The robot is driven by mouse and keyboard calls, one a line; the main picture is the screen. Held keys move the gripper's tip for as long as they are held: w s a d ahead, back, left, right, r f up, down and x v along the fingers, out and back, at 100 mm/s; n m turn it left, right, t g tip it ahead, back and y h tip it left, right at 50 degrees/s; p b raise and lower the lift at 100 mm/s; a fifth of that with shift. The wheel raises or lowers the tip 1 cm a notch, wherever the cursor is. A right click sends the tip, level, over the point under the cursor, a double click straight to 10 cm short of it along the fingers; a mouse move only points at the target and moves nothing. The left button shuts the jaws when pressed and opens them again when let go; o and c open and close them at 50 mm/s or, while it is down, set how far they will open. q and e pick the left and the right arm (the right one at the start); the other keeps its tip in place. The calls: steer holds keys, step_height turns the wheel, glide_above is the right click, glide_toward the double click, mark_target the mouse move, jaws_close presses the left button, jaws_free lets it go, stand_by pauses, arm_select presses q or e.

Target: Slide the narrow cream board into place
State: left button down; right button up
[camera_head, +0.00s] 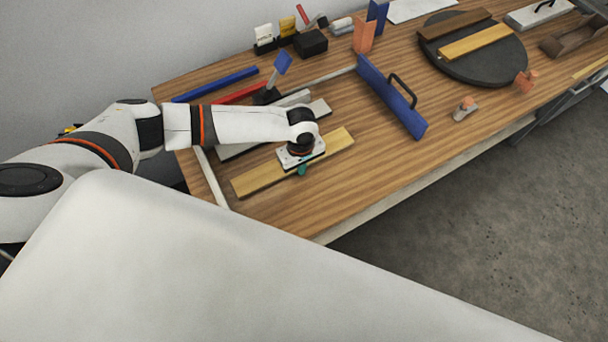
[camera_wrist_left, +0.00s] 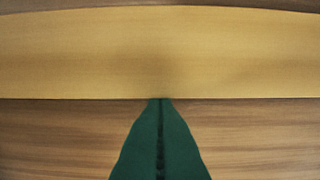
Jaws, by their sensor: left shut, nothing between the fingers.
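A narrow yellowish-cream board (camera_head: 250,182) lies flat near the table's left front, at a slant. My left gripper (camera_head: 303,169) is over the board's front edge, pointing down. In the left wrist view its green fingers (camera_wrist_left: 160,102) are shut together and empty. Their tips show at the near long edge of the board (camera_wrist_left: 160,55); I cannot tell whether they touch it. My left wrist hides the middle of the board in the head view. My right gripper is not in view.
A pale grey board (camera_head: 235,150) lies just behind. A blue fence with a black handle (camera_head: 392,98) stands to the right. A dark round turntable (camera_head: 470,70) bears a brown and a yellow board. Clear tabletop (camera_head: 362,165) lies between the cream board and the fence.

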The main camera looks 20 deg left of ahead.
arm_select(q)
steer(key=shift+w+a, duration=0.95)
steer(key=shift+a, duration=0.3)
steer(key=shift+w+a, duration=0.9)
steer(key=shift+a, duration=0.3)
steer(key=shift+s+d+r+p, duration=0.1)
steer(key=shift+s+d+p, duration=0.5)
steer(key=shift+d+p, duration=0.2)
step_height(320, 180, up, 6)
steer(key=p, duration=0.7)
